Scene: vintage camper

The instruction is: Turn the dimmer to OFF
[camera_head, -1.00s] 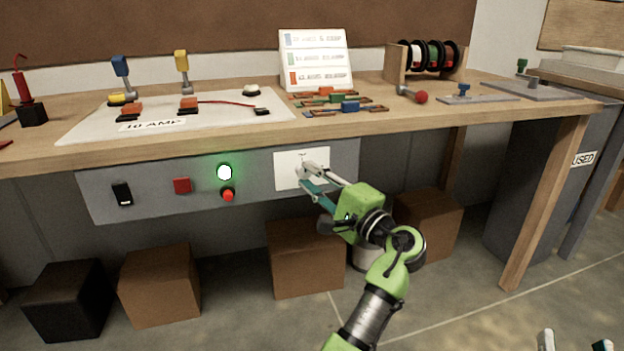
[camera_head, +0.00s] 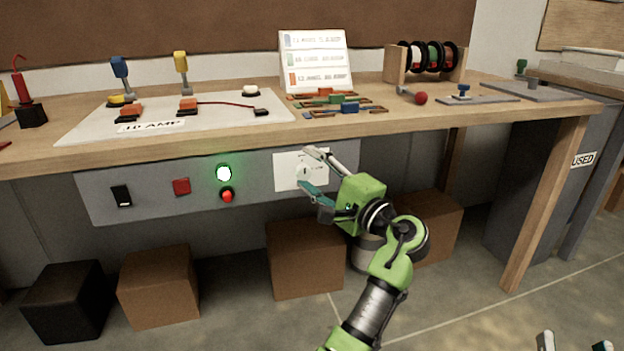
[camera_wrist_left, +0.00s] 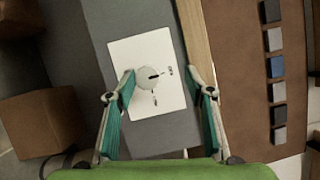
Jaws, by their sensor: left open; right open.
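The dimmer is a round pale knob (camera_head: 304,171) on a white plate (camera_head: 284,182) set in the grey panel below the bench top. In the left wrist view the knob (camera_wrist_left: 147,78) shows a dark pointer mark directed right, towards small lettering too small to read. My left gripper (camera_head: 306,168) is open in front of the plate, one finger above the knob and one below. In the left wrist view its fingers (camera_wrist_left: 160,78) stand on either side of the knob, apparently not touching it. Only the fingertips of my right gripper (camera_head: 574,342) show, apart and empty, at the bottom right.
The wooden bench top (camera_head: 400,118) overhangs the panel. Brown boxes (camera_head: 305,258) stand beneath.

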